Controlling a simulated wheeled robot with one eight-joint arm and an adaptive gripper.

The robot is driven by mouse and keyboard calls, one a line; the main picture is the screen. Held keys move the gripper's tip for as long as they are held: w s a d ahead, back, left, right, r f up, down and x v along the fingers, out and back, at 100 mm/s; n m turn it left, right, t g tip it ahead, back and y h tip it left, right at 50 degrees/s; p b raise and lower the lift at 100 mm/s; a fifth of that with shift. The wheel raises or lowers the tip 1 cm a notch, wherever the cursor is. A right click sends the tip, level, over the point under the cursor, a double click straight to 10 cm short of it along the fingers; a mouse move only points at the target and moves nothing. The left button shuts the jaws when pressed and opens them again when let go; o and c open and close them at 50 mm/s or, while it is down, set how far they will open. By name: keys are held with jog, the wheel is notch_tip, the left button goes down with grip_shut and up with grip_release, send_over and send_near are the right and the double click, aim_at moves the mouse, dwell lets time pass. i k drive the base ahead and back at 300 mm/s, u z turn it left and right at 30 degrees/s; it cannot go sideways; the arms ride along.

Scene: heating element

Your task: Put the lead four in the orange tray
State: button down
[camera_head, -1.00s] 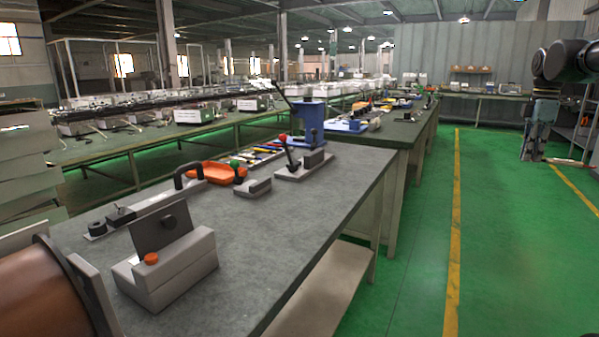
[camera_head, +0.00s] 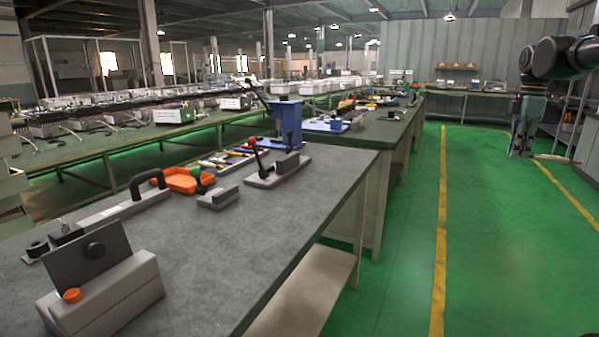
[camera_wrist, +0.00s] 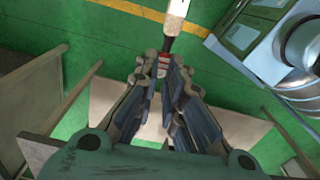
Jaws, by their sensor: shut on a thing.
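My gripper (camera_head: 519,150) is at the right of the head view, over the green floor and well away from the workbench. It is shut on a thin, pale, stick-like thing, probably the lead (camera_head: 556,158), which sticks out to the right. In the wrist view the gripper (camera_wrist: 163,78) has a pale strip (camera_wrist: 176,18) beyond its fingertips, with a red part at the tips; the rest is hidden between the fingers. The orange tray (camera_head: 183,181) lies on the grey workbench at left, behind a small grey block and beside a black-handled tool.
The grey workbench (camera_head: 255,212) carries a grey fixture with an orange button (camera_head: 105,290), a lever press (camera_head: 278,170) and a blue stand (camera_head: 287,122). Another bench (camera_head: 380,128) stands behind. The green floor with yellow lines (camera_head: 440,220) is open between bench and arm.

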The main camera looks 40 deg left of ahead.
aim_at(182, 182)
jog(key=u, duration=0.05)
jog(key=i, duration=2.2)
jog(key=u, duration=3.5)
jog(key=i, duration=0.85)
